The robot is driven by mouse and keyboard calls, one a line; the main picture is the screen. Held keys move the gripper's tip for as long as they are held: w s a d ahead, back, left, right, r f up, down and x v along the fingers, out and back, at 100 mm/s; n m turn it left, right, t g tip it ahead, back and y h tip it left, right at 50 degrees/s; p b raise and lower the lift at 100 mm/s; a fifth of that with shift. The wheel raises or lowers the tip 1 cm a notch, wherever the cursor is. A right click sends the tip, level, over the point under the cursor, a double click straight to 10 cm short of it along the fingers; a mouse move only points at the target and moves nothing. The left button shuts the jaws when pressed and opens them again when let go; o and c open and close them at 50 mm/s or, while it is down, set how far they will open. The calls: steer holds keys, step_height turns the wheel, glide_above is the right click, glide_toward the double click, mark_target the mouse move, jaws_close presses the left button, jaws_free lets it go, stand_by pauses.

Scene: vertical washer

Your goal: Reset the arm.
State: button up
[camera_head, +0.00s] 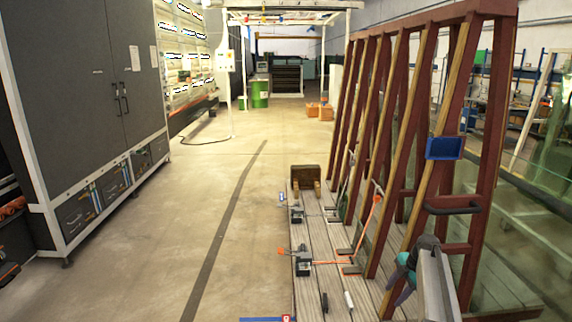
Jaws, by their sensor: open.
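My gripper and arm cannot be made out for certain anywhere in the head camera view. The view looks down a workshop aisle, with no object held in front of the camera.
A tall dark cabinet (85,80) lines the left. A red-brown rack (480,150) stands on a plank platform (330,275) at the right, with a grey metal bar (437,285) in front. A green drum (259,93) stands far back. The concrete floor (235,200) between is clear.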

steer(key=s+a+f+m+g, duration=0.3)
steer(key=s+a+f+g, duration=0.2)
steer(key=s+a+f, duration=1.7)
steer(key=s+f+m+g+h, duration=0.1)
steer(key=s+f+m, duration=0.2)
steer(key=s+m, duration=0.6)
steer(key=s+a+f+m+g+h, duration=0.1)
steer(key=s+f+m, duration=0.2)
steer(key=s+m, duration=0.5)
steer(key=shift+s+a+f+m+h, duration=0.25)
steer(key=shift+s+f+m+h, duration=0.15)
steer(key=shift+s, duration=6.3)
